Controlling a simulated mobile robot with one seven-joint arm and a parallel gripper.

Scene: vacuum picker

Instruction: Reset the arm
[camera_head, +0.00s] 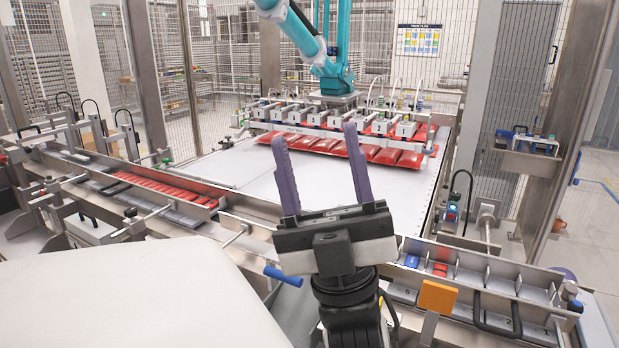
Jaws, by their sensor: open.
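My gripper (315,137) is in the middle of the head view, pointing up and away from me. Its two purple fingers stand wide apart with nothing between them. The black and silver gripper body and part of my dark wrist show below them. Behind the fingers is a white table surface (240,170), and the gripper appears in front of it. I cannot tell the exact gap between them.
A teal picker arm (338,75) stands behind, over a row of red packs (385,155). A metal rail with red packs (165,188) runs on the left. An orange plate (437,297) and a blue handle (283,276) are near the gripper. A pale surface (130,300) fills the lower left.

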